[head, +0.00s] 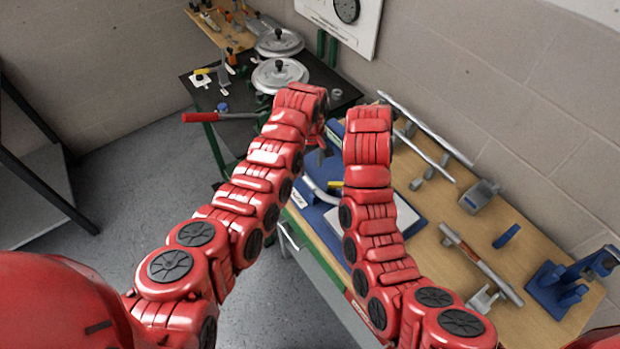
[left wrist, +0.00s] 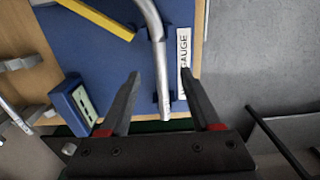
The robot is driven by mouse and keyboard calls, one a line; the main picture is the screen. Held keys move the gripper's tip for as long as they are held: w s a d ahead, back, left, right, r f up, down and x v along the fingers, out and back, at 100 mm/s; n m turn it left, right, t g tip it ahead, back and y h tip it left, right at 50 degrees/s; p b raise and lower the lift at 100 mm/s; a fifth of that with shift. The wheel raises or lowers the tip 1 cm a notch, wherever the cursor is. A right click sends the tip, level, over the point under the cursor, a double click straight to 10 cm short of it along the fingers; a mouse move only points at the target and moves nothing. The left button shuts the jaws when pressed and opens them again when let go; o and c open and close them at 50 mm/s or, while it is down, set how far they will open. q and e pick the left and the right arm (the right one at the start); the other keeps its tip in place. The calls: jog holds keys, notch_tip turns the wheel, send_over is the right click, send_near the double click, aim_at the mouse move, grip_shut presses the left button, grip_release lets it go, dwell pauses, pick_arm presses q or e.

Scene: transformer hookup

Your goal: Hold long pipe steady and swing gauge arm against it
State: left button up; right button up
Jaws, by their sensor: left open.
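A bent silver pipe (left wrist: 158,60) lies over a blue gauge board (left wrist: 100,55) with a white strip reading "GAUGE" (left wrist: 184,55). A yellow bar (left wrist: 97,18), which looks like the gauge arm, lies apart from the pipe, to its left. My left gripper (left wrist: 161,74) is open, its fingers on either side of the pipe's straight end; I see no contact. In the head view the pipe (head: 318,191), the yellow bar (head: 335,184) and the board (head: 308,200) are partly hidden by my arms. My left gripper (head: 321,160) is mostly hidden there. My right gripper does not show.
The wooden bench (head: 440,262) holds straight rods (head: 425,128), a grey clamp (head: 479,196), a metal bar tool (head: 480,264) and a blue vise-like fixture (head: 560,288). A black table (head: 240,128) with round metal lids (head: 279,75) stands behind. A block wall bounds the right.

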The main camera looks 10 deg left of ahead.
aim_at(310, 181)
pick_arm(q)
notch_tip(310, 181, down, 5)
jog(key=shift+d+f, duration=0.1)
jog(key=shift+f, duration=1.1)
grip_shut()
